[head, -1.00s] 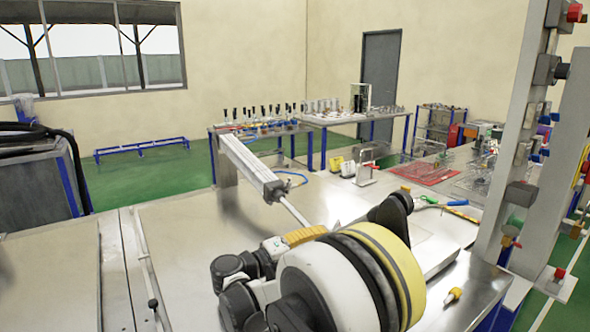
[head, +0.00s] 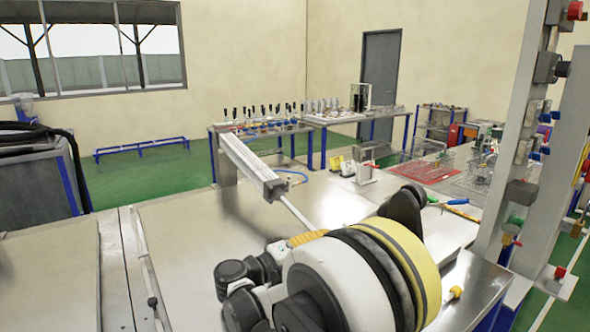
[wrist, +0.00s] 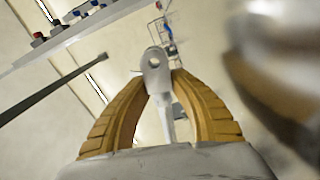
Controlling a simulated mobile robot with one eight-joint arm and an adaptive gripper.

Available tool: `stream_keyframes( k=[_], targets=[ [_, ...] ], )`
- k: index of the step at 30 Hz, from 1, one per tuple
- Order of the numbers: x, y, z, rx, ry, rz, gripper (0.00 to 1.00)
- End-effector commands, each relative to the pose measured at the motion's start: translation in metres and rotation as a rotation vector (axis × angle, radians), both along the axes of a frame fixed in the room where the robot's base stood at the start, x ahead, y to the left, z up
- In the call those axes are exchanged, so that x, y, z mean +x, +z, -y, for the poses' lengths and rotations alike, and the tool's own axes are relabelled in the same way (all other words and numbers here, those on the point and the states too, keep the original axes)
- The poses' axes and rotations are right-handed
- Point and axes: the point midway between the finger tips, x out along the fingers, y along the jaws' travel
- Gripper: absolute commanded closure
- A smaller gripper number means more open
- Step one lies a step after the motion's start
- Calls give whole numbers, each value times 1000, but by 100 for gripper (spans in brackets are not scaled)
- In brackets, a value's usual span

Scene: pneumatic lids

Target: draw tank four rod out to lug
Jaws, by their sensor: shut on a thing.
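A long silver cylinder (head: 250,165) runs slanting over the metal bench, and a thin bright rod (head: 297,213) sticks out of its near end. My gripper (head: 314,235) is at the outer end of this rod, mostly hidden behind my arm. In the wrist view, its two yellow fingers (wrist: 160,78) are shut on a pale rod end with a round hole (wrist: 154,60). The rod end lies between the fingertips. I cannot make out a tank number or clearly pick out the lug.
A blurred metal shape (wrist: 275,65) fills the right of the wrist view, close by. An upright post with fittings (head: 520,150) stands at the right. The bench top (head: 190,240) is clear left of my arm. A small yellow-tipped item (head: 455,293) lies near the bench's right edge.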

Motion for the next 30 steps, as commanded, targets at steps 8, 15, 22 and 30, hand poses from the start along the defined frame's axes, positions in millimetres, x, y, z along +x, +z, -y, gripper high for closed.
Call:
stream_keyframes(
  k=[8, 15, 22, 30],
  targets=[
    [-6, -2, 5, 2, -5, -1, 100],
    [-10, -3, 8, 2, -5, -1, 100],
    [-14, -4, 11, 1, -4, -1, 100],
    [-19, -5, 14, 1, -4, -1, 100]
  ],
)
